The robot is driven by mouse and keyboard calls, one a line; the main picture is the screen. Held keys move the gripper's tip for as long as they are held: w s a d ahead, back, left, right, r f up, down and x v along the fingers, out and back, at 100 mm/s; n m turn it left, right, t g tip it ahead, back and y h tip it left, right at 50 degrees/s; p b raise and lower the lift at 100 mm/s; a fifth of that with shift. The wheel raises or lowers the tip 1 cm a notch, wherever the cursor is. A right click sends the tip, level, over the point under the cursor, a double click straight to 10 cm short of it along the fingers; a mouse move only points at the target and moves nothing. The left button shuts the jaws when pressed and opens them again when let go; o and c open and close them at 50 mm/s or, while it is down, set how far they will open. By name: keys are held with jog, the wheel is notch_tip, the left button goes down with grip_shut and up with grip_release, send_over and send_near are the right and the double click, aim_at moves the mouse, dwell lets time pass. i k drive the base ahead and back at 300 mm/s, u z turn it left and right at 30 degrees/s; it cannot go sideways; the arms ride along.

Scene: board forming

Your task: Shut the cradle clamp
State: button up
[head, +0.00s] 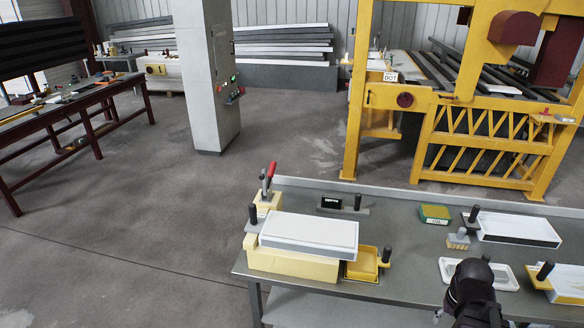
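The cradle clamp (267,180) stands at the back left corner of the bench, on a cream block, with its red handle pointing up. Whether its jaw presses on anything is too small to tell. The cream cradle (290,263) sits in front of it and carries a pale grey-white slab (310,234), lying flat. A black knob stands at the cradle's left end. The dark end of my arm, with my gripper (472,288), shows at the bottom right, well to the right of the clamp and cradle. Its fingers cannot be made out.
A yellow tray (368,264) with a black knob adjoins the cradle. A green-and-yellow box (434,214), a brush-like block (458,239), a white tray (450,266) and knobbed white moulds (515,230) occupy the right. The bench (400,240) is bare between them. A raised edge runs along its back.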

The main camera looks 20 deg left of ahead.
aim_at(273, 165)
jog(key=z, duration=1)
jog(key=k, duration=0.85)
jog(key=u, duration=1.7)
jog(key=i, duration=0.35)
jog(key=z, duration=0.3)
